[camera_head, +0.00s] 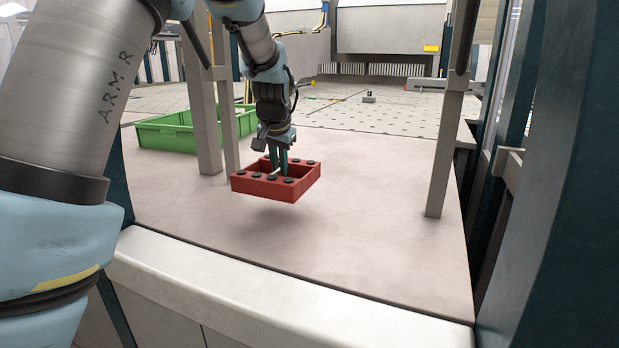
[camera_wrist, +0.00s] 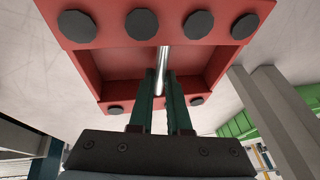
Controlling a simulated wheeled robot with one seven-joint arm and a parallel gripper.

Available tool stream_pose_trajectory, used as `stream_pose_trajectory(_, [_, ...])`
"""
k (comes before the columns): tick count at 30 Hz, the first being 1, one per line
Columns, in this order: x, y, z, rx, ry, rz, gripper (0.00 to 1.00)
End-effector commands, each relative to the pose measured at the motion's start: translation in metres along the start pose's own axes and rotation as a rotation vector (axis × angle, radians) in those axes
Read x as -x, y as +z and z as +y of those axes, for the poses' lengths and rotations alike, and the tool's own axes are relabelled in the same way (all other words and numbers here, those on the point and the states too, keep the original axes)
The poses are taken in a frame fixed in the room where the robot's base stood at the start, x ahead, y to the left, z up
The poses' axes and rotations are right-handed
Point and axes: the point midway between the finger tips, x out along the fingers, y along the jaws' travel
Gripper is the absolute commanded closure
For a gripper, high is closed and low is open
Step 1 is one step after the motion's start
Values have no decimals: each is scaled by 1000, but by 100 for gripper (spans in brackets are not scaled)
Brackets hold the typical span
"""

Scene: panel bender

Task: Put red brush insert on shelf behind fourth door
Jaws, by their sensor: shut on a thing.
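The red brush insert (camera_head: 276,186) is an open red frame with several black round discs on its top edges. In the head view it hangs above the pale shelf surface, with a shadow under it. My gripper (camera_head: 279,170) reaches down into the frame and is shut on a thin metal rod inside it. In the wrist view the insert (camera_wrist: 150,28) fills the upper part, and my gripper's dark green fingers (camera_wrist: 163,100) close on the silvery rod. No door can be made out with certainty.
A green crate (camera_head: 178,130) stands behind and left of the insert. Grey posts (camera_head: 205,120) rise beside it, and another post (camera_head: 443,155) stands at the right. The pale surface (camera_head: 370,240) in front and to the right is clear. A dark frame (camera_head: 550,200) bounds the right side.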

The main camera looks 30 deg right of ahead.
Motion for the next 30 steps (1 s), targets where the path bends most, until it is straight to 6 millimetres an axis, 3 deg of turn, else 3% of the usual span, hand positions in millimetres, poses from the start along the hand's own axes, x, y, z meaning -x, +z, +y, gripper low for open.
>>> stream_pose_trajectory(3, [-18, 8, 3, -1, -1, -4, 100])
stream_pose_trajectory(16, [-62, 26, 13, -1, 0, -2, 100])
stream_pose_trajectory(28, [-70, 28, 14, 0, -1, 2, 100])
stream_pose_trajectory(29, [-70, 29, 15, -1, 0, 0, 83])
stream_pose_trajectory(30, [-69, 29, 15, -1, 0, 0, 79])
